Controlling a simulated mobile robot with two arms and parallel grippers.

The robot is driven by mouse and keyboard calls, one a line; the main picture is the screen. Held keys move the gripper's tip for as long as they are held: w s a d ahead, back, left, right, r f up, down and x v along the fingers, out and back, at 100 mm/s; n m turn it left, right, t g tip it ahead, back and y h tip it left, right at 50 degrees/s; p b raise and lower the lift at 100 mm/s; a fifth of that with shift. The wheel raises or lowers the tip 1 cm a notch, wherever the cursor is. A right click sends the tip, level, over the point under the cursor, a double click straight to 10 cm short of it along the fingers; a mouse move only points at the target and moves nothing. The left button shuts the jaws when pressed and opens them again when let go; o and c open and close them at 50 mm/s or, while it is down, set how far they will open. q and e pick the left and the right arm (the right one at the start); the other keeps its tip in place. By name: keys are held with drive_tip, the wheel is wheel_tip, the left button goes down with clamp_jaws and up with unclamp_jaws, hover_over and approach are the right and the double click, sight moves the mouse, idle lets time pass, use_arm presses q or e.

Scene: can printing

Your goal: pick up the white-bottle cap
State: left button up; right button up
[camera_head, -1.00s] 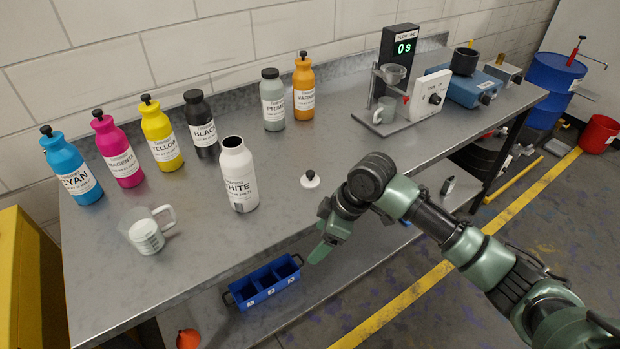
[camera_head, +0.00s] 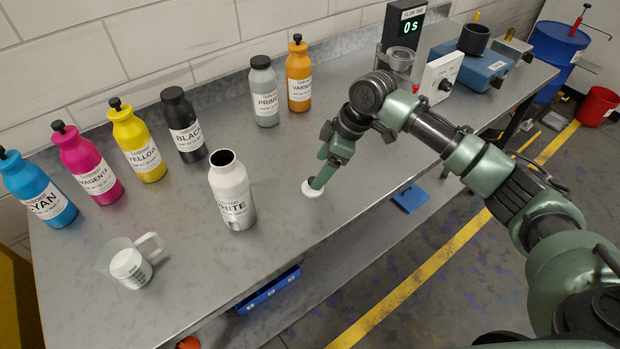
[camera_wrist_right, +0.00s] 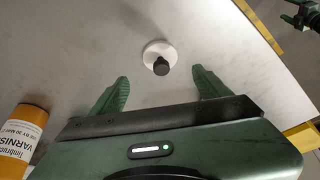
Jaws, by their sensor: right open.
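The white-bottle cap (camera_head: 312,188) is a white disc lying on the metal bench, to the right of the open white bottle (camera_head: 232,190). In the right wrist view the cap (camera_wrist_right: 153,50) shows with a black knob (camera_wrist_right: 161,67) on it, ahead of and between the two green fingers. My right gripper (camera_head: 320,180) is low over the bench at the cap and hides part of it in the head view. In the right wrist view its fingers (camera_wrist_right: 160,86) are apart with nothing between the tips.
Cyan, magenta, yellow and black bottles (camera_head: 184,125) stand in a row at the left. Primer (camera_head: 264,92) and varnish (camera_head: 299,77) bottles stand behind my right arm. A measuring cup (camera_head: 131,265) sits at the front left. The bench around the cap is clear.

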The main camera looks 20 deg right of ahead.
sight(313, 179)
drive_tip(key=p+x, duration=0.1)
drive_tip(key=x, duration=0.2)
drive_tip(key=shift+s+a+p, duration=0.15)
drive_tip(key=shift+s+p, duration=0.15)
drive_tip(key=shift+p, duration=0.05)
drive_tip(key=x, duration=0.2)
drive_tip(key=shift+w+f, duration=0.25)
drive_tip(key=shift+w+a+f, duration=0.1)
drive_tip(key=shift+f, duration=0.25)
drive_tip(key=c, duration=1.4)
use_arm(q)
drive_tip(key=shift+s+r, duration=1)
drive_tip(key=shift+r, duration=0.1)
use_arm(e)
drive_tip(key=shift+r, duration=0.1)
